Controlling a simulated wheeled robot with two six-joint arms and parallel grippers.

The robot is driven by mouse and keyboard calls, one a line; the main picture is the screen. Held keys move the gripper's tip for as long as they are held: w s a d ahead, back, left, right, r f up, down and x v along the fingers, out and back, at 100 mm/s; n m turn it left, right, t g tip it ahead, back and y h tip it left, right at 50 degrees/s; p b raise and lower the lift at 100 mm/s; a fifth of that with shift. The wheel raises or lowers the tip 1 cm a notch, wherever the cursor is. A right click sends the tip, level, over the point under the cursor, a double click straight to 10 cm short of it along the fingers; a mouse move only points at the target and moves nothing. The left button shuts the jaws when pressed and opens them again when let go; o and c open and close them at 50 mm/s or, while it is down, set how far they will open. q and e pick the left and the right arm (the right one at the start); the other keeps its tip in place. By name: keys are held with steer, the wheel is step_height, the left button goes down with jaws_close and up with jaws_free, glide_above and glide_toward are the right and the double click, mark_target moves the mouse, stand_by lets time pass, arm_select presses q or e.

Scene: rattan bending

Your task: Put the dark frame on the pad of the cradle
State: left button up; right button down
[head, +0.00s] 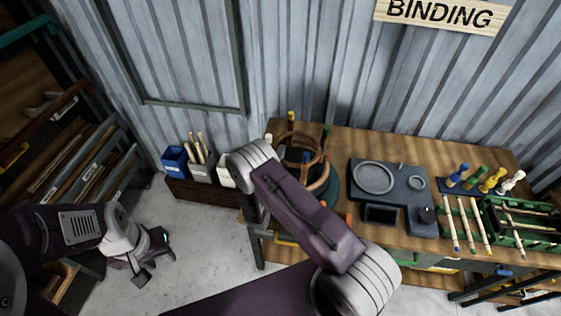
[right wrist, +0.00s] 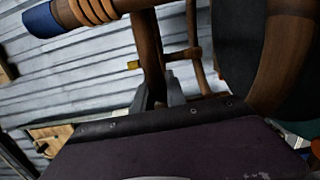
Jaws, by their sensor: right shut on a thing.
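The dark frame (head: 313,150) is brown, with upright legs and a curved rim, at the table's left end in the head view. Its leg ends show yellow, white, green and blue. In the right wrist view, my right gripper (right wrist: 162,92) is shut on a brown leg of the frame (right wrist: 148,45). My right arm hides this grip in the head view. A dark round surface (right wrist: 231,45), perhaps the pad of the cradle, is beside the frame's curved rim; contact is unclear. My left gripper (head: 153,257) is open and empty above the floor at the left.
The wooden table (head: 440,150) carries a dark tray (head: 356,194) with round recesses. Several colour-tipped sticks and a green rack (head: 530,236) stand at the right. Blue and grey bins (head: 176,161) stand left of the table. Shelving (head: 85,175) lines the left; the floor between is clear.

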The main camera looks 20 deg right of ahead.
step_height(320, 180, down, 4)
steer(key=shift+w+d+p, duration=0.1)
steer(key=shift+w+p, duration=0.05)
steer(key=shift+p, duration=0.25)
steer(key=c, duration=1.8)
jaws_free()
steer(key=shift+f, duration=0.1)
steer(key=o, duration=0.4)
steer(key=shift+o, duration=0.2)
steer(key=shift+s, duration=0.2)
